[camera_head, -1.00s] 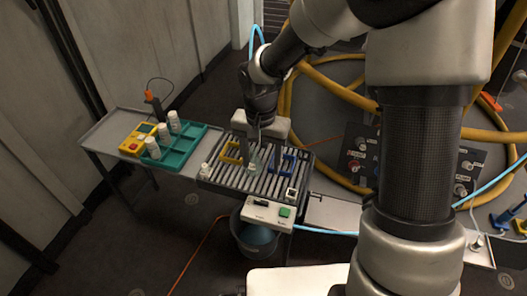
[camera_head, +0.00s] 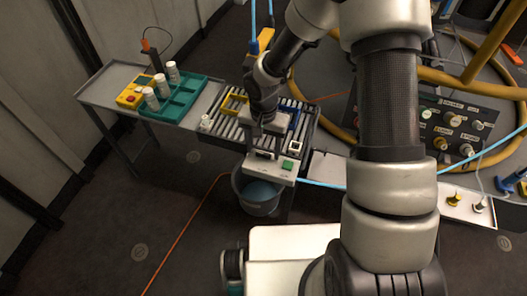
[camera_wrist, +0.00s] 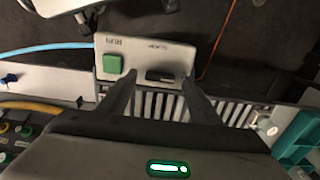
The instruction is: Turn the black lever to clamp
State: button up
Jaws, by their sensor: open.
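The black lever (camera_wrist: 160,76) lies on a pale control panel (camera_wrist: 145,48) with a green button (camera_wrist: 112,64). The panel also shows in the head view (camera_head: 268,169), at the front edge of a roller table, with its green button (camera_head: 288,164). In the wrist view the lever lies lengthwise across the picture, beside the button. My gripper (camera_wrist: 160,82) is open and empty. Its two dark fingers point at the panel, one toward each end of the lever. I cannot tell whether they touch it. In the head view my gripper (camera_head: 266,138) hides part of the lever.
A teal tray (camera_head: 185,98) with white bottles stands at left. A grey bucket (camera_head: 258,190) is below the panel. A connector board (camera_head: 450,125) is at right.

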jog(key=shift+f, duration=0.5)
jog(key=c, duration=1)
jog(key=shift+c, duration=0.2)
